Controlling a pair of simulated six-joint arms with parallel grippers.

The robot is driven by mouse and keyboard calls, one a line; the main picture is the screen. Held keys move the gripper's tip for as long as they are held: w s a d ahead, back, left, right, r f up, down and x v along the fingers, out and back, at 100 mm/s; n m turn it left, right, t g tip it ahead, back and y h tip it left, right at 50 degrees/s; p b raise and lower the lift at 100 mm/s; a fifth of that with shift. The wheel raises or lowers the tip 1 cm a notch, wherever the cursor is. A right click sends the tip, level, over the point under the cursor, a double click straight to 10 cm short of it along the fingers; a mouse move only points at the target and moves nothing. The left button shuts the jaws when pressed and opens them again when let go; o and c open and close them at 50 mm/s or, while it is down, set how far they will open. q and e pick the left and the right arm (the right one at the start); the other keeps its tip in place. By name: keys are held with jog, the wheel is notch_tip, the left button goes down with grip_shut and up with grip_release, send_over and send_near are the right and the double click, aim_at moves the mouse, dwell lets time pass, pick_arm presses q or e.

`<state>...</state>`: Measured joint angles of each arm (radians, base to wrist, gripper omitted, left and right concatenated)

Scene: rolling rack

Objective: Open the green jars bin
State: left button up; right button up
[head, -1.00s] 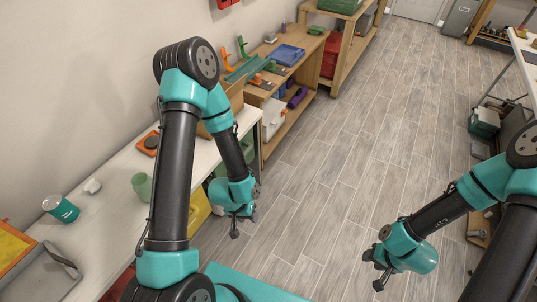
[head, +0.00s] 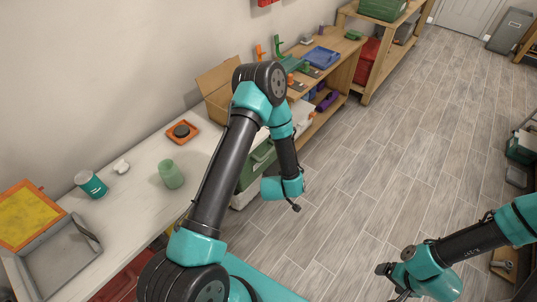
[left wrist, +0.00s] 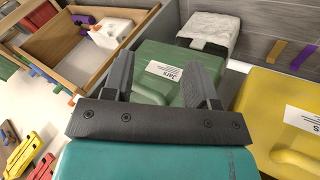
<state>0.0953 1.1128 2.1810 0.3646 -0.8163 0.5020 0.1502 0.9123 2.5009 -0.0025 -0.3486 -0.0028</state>
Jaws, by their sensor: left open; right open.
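The green jars bin (left wrist: 158,68) fills the middle of the left wrist view, with a white label reading "Jars" on its green surface. In the head view a green bin (head: 257,166) shows under the white worktop, partly hidden by my left arm. My left gripper (left wrist: 163,66) is open, its two dark fingers over the label side with nothing between them. In the head view the left gripper (head: 295,207) points down beside the worktop, its jaws small. My right gripper (head: 392,282) is open and empty over the floor at lower right.
The worktop holds a green jar (head: 171,174).

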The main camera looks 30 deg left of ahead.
aim_at(268, 154)
pick_arm(q)
jog(key=w+a+f+n+t+y, duration=0.1)
jog(key=w+a+n+y, duration=0.1)
jog(key=w+n+y, duration=0.6)
jog(key=n+y, duration=0.5)
jog(key=n, duration=0.5)
jog(key=shift+f+n+t, duration=0.3)
jog(key=shift+a, duration=0.2)
jog(key=x, duration=1.7)
jog(key=shift+w+a+r, duration=0.1)
jog(key=shift+c, duration=0.3)
grip_shut()
